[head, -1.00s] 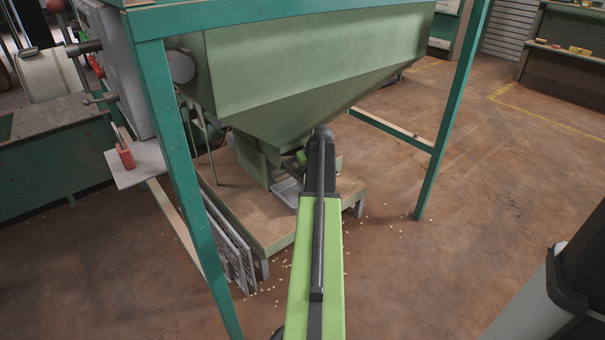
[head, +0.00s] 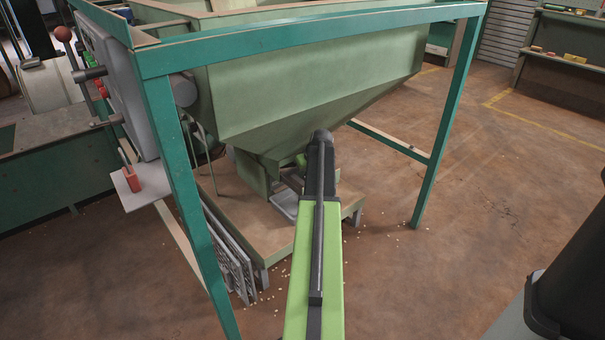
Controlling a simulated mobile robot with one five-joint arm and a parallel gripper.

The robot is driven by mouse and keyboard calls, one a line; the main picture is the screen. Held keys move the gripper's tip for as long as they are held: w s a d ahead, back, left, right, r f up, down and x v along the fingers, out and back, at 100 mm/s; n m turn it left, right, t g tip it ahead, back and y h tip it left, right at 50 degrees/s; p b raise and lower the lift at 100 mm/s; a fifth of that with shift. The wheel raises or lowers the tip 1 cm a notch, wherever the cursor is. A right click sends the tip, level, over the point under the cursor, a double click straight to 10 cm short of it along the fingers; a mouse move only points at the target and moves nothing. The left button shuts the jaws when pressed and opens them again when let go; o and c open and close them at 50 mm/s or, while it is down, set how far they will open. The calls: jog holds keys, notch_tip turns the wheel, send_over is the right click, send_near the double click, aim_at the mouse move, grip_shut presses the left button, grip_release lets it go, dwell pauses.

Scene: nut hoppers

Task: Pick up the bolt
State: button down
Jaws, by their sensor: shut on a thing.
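My green and black arm (head: 318,245) reaches forward from the bottom middle to below the cone of the green hopper (head: 300,95). Its far end (head: 322,140) is in front of the hopper's outlet (head: 252,172). The jaws of my gripper are hidden behind the arm, so I cannot see what is between them. I cannot make out a bolt anywhere in the view.
The teal frame's legs stand left (head: 190,200) and right (head: 447,125) of my arm. A low wooden platform (head: 235,215) lies under the hopper, with grey panels (head: 228,250) leaning beside it. A red padlock-like object (head: 132,181) sits on a small shelf. Open floor lies right.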

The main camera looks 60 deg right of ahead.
jog(key=s+d+r+p, duration=0.5)
jog(key=s+r, duration=0.1)
jog(key=s, duration=0.4)
jog(key=shift+d+r, duration=0.2)
jog(key=shift+d, duration=0.05)
